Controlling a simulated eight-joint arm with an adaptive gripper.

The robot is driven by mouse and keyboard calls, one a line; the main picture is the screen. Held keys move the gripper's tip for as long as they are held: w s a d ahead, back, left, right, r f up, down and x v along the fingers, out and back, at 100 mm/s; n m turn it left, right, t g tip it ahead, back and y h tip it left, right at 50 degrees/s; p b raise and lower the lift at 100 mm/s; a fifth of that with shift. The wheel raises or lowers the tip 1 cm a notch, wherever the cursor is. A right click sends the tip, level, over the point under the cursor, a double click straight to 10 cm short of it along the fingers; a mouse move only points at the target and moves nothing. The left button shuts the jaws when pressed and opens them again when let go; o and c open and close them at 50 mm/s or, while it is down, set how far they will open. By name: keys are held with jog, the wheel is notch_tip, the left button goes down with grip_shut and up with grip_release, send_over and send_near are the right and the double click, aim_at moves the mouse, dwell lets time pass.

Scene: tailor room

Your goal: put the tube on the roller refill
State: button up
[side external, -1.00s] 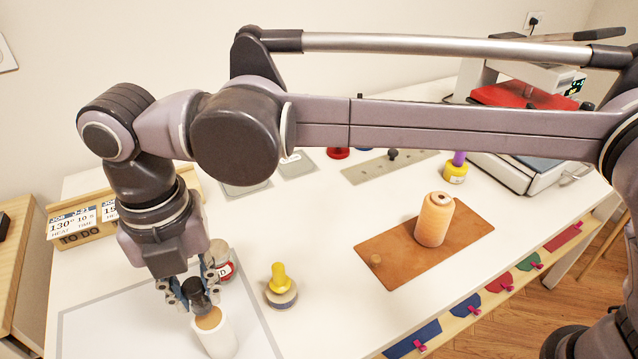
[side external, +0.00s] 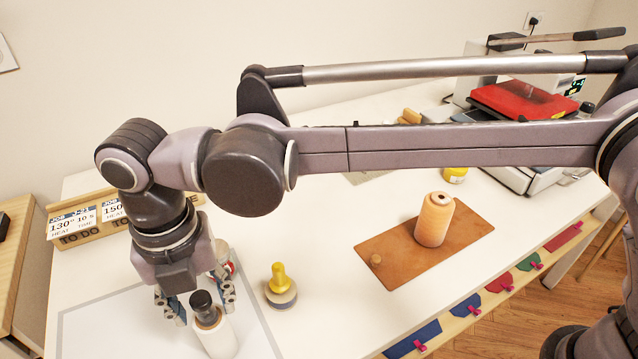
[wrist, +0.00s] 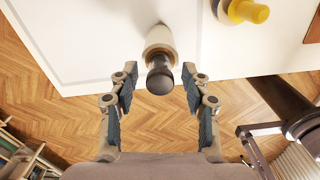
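A white cylinder, which looks like the roller refill (side external: 218,342), stands upright on the table at the lower left. A dark piece with a rounded black cap, which I take for the tube (side external: 206,309), stands on its top end. In the wrist view the dark cap (wrist: 159,78) is above the pale roller refill (wrist: 160,38). My gripper (side external: 199,303) is open, with one finger on each side of the dark piece. In the wrist view my gripper (wrist: 158,82) shows gaps between both pads and the cap. The contact between tube and refill is partly hidden.
A yellow-knobbed round piece (side external: 280,288) stands just right of the refill. A red-labelled tin is partly hidden behind my gripper. A peach spool (side external: 434,219) stands on a brown mat (side external: 400,262). A heat press (side external: 520,100) is at the back right.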

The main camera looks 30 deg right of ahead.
aim_at(199, 300)
jog(key=shift+r, duration=0.1)
notch_tip(199, 300, up, 12)
dwell(0.6)
jog(key=shift+r, duration=0.1)
dwell(0.3)
jog(key=shift+f, duration=6.2)
